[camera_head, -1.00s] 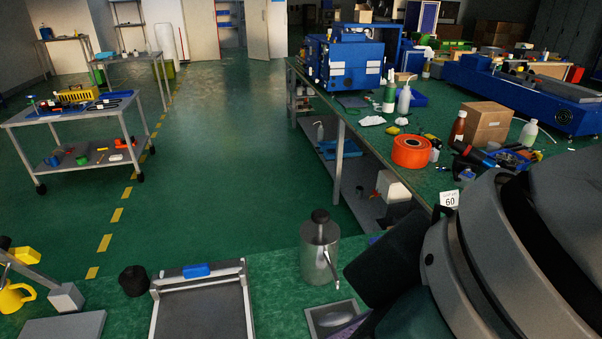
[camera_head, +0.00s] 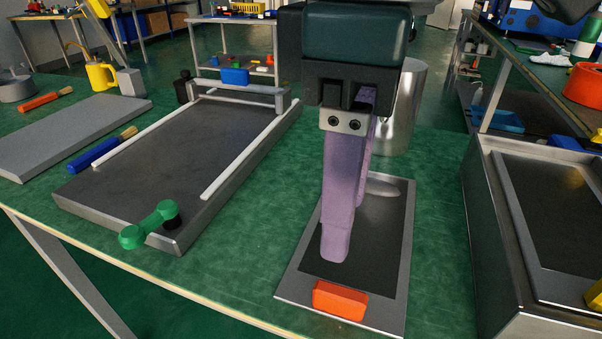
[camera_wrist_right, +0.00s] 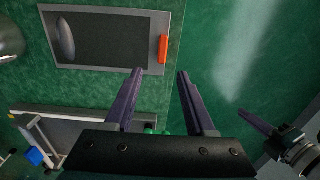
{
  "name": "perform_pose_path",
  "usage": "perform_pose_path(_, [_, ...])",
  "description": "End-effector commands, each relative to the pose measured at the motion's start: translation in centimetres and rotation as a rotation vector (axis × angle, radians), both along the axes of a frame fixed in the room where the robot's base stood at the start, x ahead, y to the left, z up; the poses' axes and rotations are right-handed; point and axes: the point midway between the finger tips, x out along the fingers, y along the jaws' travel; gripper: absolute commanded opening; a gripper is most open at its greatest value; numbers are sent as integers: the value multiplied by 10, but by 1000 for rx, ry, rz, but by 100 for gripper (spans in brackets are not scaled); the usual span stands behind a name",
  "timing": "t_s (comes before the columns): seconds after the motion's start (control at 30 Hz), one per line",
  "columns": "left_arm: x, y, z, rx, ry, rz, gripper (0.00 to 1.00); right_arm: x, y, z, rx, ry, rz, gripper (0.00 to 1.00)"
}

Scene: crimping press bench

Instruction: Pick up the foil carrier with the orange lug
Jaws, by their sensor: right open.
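The foil carrier (camera_head: 380,245) is a flat grey frame with a dark panel, lying on the green bench. Its orange lug (camera_head: 340,300) is on the near short edge. My right gripper (camera_head: 345,232) points down above the carrier, its purple fingers covering part of the panel. In the right wrist view the carrier (camera_wrist_right: 110,42) lies at the upper left with the orange lug (camera_wrist_right: 163,49) at its right end. The right fingertips (camera_wrist_right: 160,72) are open and empty, just below the lug in that picture. A purple finger of what looks like my left gripper (camera_wrist_right: 258,122) shows at the right.
A grey tray with white rails and a green handle (camera_head: 150,225) stands left of the carrier. A metal pot (camera_head: 402,110) is behind it. A steel box (camera_head: 490,210) with a raised rim stands close on the right. Bare green bench lies on both sides of the carrier.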

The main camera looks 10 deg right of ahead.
Motion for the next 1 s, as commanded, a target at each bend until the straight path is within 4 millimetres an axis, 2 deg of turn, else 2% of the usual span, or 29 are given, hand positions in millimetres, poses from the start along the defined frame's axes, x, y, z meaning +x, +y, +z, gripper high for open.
perform_pose_path(0.3, [1,2,-15,8,-5,-1,0,-1,-1,-42,-3,2,-2,55])
perform_pose_path(0.47, [1,3,-19,11,-6,-4,0,-3,-2,-55,-2,0,-1,55])
perform_pose_path(0.73, [1,4,-36,12,-6,-4,0,-10,-7,-95,-3,1,-1,55])
perform_pose_path(1.0, [1,3,-35,11,-5,-4,0,-10,-6,-98,-2,-1,0,54])
